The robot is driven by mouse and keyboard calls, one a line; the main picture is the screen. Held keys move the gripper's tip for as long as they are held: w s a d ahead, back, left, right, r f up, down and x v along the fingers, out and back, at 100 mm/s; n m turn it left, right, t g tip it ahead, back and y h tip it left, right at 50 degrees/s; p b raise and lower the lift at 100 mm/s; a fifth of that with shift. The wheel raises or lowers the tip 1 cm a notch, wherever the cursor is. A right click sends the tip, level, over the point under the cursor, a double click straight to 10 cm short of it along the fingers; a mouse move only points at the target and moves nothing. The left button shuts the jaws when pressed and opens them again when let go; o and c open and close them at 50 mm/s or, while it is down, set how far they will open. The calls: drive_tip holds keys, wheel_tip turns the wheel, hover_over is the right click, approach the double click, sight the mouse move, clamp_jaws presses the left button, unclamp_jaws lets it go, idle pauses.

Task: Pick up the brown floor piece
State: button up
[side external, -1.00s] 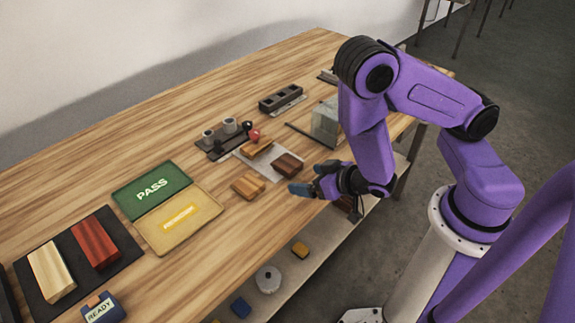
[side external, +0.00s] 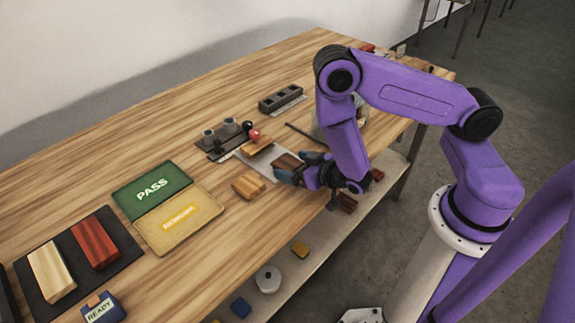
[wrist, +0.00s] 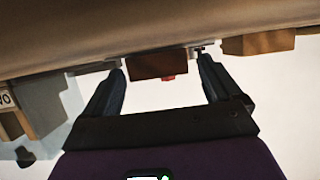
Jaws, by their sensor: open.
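The brown floor piece (side external: 287,161), a small dark brown block, lies on a pale grey plate (side external: 257,165) near the table's front edge. In the wrist view the brown block (wrist: 158,66) shows just beyond and between my fingertips. My gripper (side external: 298,167) is open, low at the plate's right side, with its fingers pointing toward the block. In the wrist view my gripper (wrist: 162,72) has a gap on each side of the block. Part of the block is hidden behind my fingers in the side view, and I cannot tell whether they touch it.
A light wood block (side external: 248,185) lies left of the plate; a tan block (side external: 257,146) lies at its back. A dark fixture with grey cylinders (side external: 222,140) stands behind. A green PASS panel (side external: 151,188) and yellow panel (side external: 180,222) lie left.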

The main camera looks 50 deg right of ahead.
sight(294, 166)
drive_tip(key=shift+w+f, duration=0.15)
drive_tip(key=shift+w, duration=0.25)
drive_tip(key=c, duration=1.1)
drive_tip(key=shift+o, duration=0.2)
wheel_tip(294, 166, up, 10)
drive_tip(key=shift+f, duration=0.25)
drive_tip(key=w+d+r, duration=0.3)
drive_tip(key=w+d, duration=0.1)
drive_tip(key=s+a+f, duration=0.2)
drive_tip(key=s+a, duration=0.2)
drive_tip(key=shift+f, duration=0.25)
